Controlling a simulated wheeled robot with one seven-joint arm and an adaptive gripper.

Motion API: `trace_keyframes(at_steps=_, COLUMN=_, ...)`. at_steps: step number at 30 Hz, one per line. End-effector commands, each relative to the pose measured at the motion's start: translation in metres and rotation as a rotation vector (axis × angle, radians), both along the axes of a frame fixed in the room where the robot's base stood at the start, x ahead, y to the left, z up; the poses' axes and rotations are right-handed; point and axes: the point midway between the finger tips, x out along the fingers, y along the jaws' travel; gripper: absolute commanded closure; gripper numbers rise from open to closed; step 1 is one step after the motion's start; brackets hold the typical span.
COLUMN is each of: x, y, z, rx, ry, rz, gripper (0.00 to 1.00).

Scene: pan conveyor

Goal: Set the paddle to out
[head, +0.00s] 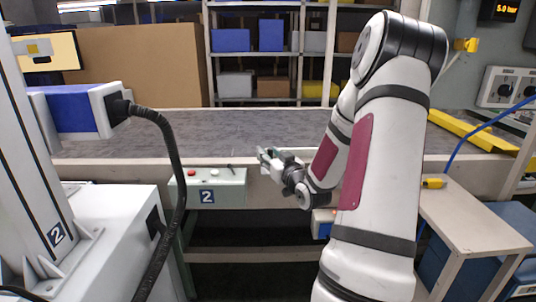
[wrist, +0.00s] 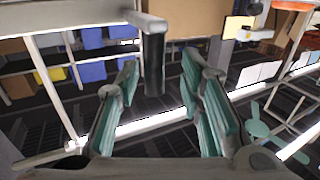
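My gripper (head: 264,158) is at the front edge of the conveyor, just right of the grey-green control box (head: 215,187) marked 2. In the wrist view my gripper (wrist: 160,68) has its two green-padded fingers spread apart. A grey bar with a dark, upright grip (wrist: 154,65) shows in the gap between the fingertips, with space on both sides; I cannot tell its depth or whether it is the paddle. The control box carries a red button, a pale button and a small dark lever (head: 231,167). No paddle is clearly identifiable in the head view.
The grey conveyor (head: 220,130) runs across behind the box. A blue-and-white unit (head: 75,110) with a thick black cable stands at left. A small table (head: 470,215) with a yellow item is at right. Shelves with bins (head: 235,85) stand behind.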

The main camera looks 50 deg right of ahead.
Motion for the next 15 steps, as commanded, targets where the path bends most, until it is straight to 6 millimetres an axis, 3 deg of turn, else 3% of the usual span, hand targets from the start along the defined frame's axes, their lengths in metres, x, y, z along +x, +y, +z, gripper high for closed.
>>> trace_keyframes(at_steps=15, x=-0.084, y=0.041, z=0.000, rx=0.000, ry=0.001, rz=0.001, gripper=0.65)
